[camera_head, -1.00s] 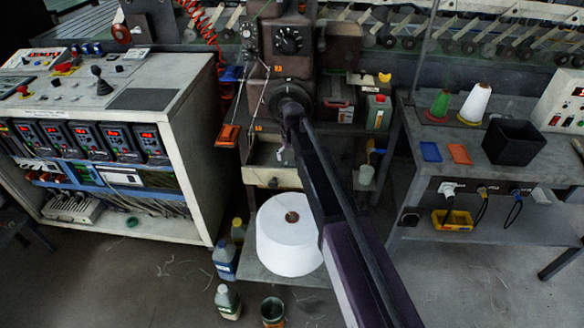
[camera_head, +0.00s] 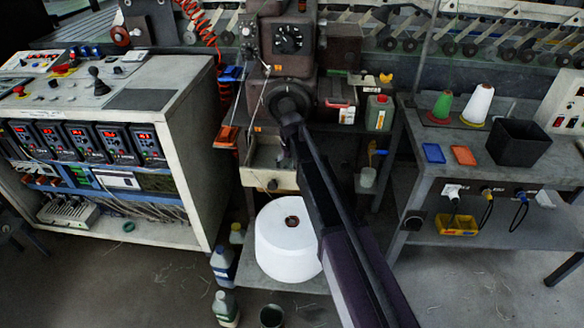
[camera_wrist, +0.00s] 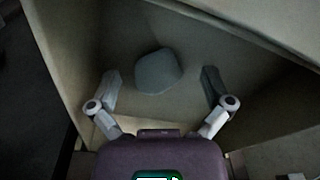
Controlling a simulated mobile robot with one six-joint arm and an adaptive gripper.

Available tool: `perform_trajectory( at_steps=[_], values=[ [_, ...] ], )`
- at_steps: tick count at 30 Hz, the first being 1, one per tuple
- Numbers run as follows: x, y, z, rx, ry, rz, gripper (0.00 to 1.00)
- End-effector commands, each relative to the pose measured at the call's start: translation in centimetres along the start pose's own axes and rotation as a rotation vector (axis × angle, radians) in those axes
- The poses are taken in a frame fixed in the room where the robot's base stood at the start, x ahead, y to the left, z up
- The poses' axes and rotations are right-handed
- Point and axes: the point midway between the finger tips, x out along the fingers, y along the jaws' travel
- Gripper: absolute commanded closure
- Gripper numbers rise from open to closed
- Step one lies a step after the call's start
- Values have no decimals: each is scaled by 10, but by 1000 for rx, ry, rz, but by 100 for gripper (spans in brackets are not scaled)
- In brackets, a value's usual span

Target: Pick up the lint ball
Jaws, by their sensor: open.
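The lint ball (camera_wrist: 158,72) is a rounded, slightly lumpy grey-blue lump. In the wrist view it lies on the floor of a pale open drawer (camera_wrist: 70,40). My gripper (camera_wrist: 161,76) is open, with one finger to the left of the ball and one to the right. There is a visible gap on both sides, and neither finger appears to touch it. In the head view the drawer front (camera_head: 268,179) shows below the machine. My arm hides part of the drawer there, and the ball cannot be made out.
Drawer walls stand close around my fingers. Below the drawer, a large white yarn roll (camera_head: 288,245) sits on a low shelf. Bottles (camera_head: 226,306) stand at its left. A control cabinet (camera_head: 180,120) is at left, and a table with a black bin (camera_head: 517,143) at right.

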Motion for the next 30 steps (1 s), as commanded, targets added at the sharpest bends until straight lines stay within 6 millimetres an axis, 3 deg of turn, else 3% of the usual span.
perform_trajectory(
  at_steps=[5, 7, 15, 30],
  values=[
    [0, 0, 0, 0, 0, 0, 0],
    [0, 0, 0, 0, 0, 0, 15],
    [0, 0, 0, 0, 0, 0, 49],
    [-2, 1, 0, 1, 0, 0, 50]
  ],
)
